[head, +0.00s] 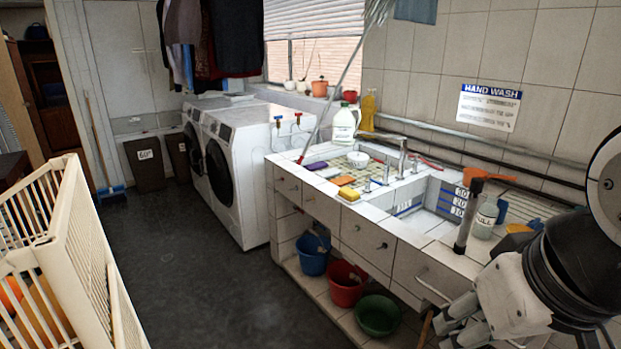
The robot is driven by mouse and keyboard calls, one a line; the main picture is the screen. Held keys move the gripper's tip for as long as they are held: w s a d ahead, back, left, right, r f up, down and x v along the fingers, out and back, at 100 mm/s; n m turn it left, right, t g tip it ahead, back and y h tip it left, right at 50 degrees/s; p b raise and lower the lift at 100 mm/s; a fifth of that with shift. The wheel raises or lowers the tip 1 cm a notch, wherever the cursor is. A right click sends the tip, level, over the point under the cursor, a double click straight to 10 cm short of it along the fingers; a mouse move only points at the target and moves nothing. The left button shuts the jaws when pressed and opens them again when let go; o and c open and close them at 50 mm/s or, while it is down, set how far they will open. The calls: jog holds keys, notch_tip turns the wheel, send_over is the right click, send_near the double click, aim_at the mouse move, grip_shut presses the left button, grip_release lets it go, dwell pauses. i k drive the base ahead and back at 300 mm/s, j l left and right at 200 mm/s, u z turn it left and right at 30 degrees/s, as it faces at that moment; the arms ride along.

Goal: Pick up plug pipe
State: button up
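A dark grey upright cylinder (468,217), which looks like the plug pipe, stands on the tiled counter near its front edge, right of the sink basin. Its lower end meets the tiles. My gripper (447,328) is at the bottom right, in front of the counter and below its top, apart from the pipe. Its pale fingers point to the left.
A clear bottle (484,218) stands just right of the pipe, with an orange scoop (484,176) behind. The sink basin (437,198) is to the left. Buckets (345,283) sit under the counter. A cream crib-like rack (68,250) stands at left; the floor (200,270) between is clear.

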aim_at(476, 185)
jog(key=i+z, duration=0.1)
jog(key=z, duration=0.4)
jog(key=i+z, duration=0.15)
jog(key=z, duration=0.3)
jog(key=i+j+z, duration=0.1)
jog(key=z, duration=0.4)
jog(key=i+j+z, duration=0.15)
jog(key=j, duration=0.15)
jog(key=i+j+z, duration=0.25)
jog(key=j, duration=0.35)
jog(key=i+j+z, duration=0.15)
jog(key=j, duration=0.2)
jog(key=i+j, duration=0.15)
jog(key=j, duration=0.2)
